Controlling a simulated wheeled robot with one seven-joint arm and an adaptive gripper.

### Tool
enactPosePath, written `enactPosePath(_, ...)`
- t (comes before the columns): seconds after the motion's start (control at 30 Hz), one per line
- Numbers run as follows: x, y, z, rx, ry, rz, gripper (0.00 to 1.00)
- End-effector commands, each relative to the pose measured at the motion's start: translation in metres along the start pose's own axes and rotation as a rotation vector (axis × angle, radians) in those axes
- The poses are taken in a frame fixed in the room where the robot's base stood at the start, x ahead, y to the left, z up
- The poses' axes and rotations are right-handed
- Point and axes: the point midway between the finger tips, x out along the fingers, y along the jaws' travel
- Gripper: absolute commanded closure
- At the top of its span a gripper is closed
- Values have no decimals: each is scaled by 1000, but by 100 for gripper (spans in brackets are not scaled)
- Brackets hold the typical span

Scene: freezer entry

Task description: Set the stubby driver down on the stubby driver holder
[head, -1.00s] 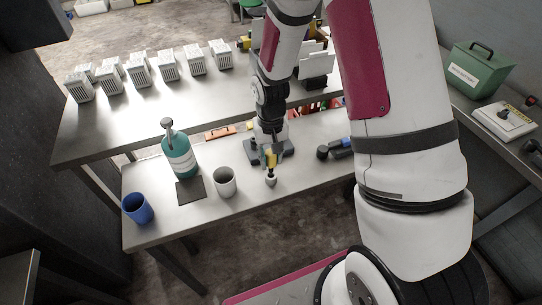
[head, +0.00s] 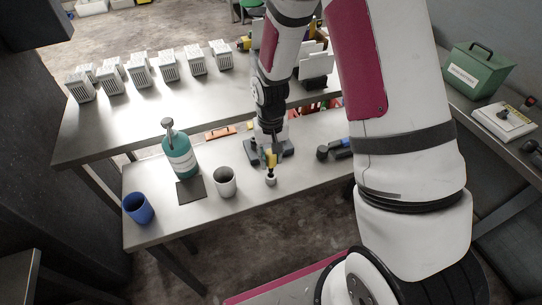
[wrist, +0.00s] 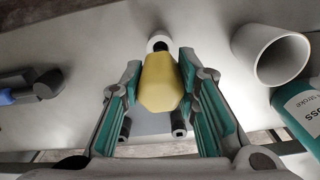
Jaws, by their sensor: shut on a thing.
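The stubby driver (wrist: 160,82) has a faceted yellow handle. It also shows in the head view (head: 270,160), upright at the front of the near bench. My gripper (wrist: 160,68) is shut on the handle, with a teal-padded finger on each side. A small pale round piece, apparently the stubby driver holder (head: 271,181), stands directly under the driver near the bench's front edge. It shows in the wrist view (wrist: 158,41) just beyond the handle. The driver's tip is hidden in the wrist view, and I cannot tell whether it touches the holder.
A grey cup (head: 225,182) stands left of the holder, with a teal pump bottle (head: 180,158), dark pad (head: 190,192) and blue cup (head: 138,208) further left. A dark tool (head: 335,150) lies to the right. A dark stand (head: 287,149) is behind my gripper.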

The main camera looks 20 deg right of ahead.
Motion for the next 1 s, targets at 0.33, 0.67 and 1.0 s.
enactPosePath(0.33, 6, 0, 0, 0, -1, 0, 100)
enactPosePath(0.67, 13, 0, 0, 0, -1, 0, 100)
enactPosePath(1.0, 21, 0, 0, 0, -1, 0, 100)
